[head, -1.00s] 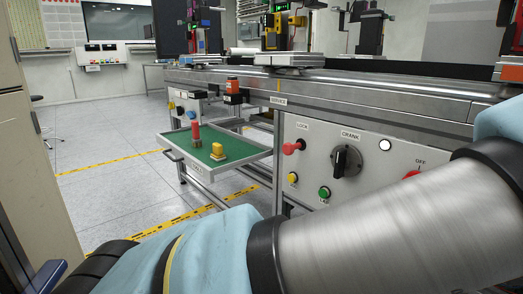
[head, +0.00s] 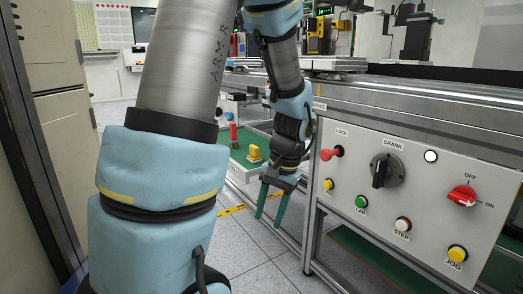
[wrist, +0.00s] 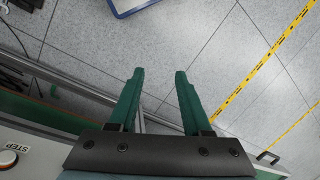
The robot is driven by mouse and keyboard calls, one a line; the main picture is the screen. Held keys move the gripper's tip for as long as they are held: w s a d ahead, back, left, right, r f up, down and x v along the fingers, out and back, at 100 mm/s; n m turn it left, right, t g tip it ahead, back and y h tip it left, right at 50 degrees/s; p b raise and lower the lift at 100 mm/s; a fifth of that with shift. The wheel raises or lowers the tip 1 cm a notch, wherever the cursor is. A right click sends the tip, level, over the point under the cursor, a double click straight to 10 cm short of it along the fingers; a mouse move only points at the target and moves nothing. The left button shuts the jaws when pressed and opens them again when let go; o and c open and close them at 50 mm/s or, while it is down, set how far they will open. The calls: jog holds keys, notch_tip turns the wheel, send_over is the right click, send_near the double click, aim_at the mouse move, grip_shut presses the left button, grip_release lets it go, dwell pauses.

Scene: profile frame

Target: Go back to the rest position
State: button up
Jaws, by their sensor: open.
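My gripper (head: 272,204) hangs pointing down in the head view, left of the control panel (head: 398,205), with its two green fingers apart. In the wrist view my gripper (wrist: 157,72) is open with nothing between the fingers, over the tiled floor. My arm stands tall across the left and middle of the head view and hides part of the room behind it.
The panel carries a red lock knob (head: 326,154), a black crank knob (head: 386,170), a red switch (head: 462,196) and several buttons. A green-topped tray (head: 240,152) with a red piece (head: 233,132) and a yellow piece (head: 254,153) stands behind my arm. A cabinet (head: 62,110) is close on the left.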

jog(key=s+a+r+n+t+h, duration=0.1)
jog(key=s+a+n+t+h, duration=0.2)
jog(key=a, duration=0.6)
notch_tip(320, 180, up, 29)
jog(key=n+g+p, duration=0.1)
jog(key=p, duration=2.8)
jog(key=shift+d+r, duration=0.15)
jog(key=shift+r, duration=0.05)
jog(key=shift+w, duration=0.1)
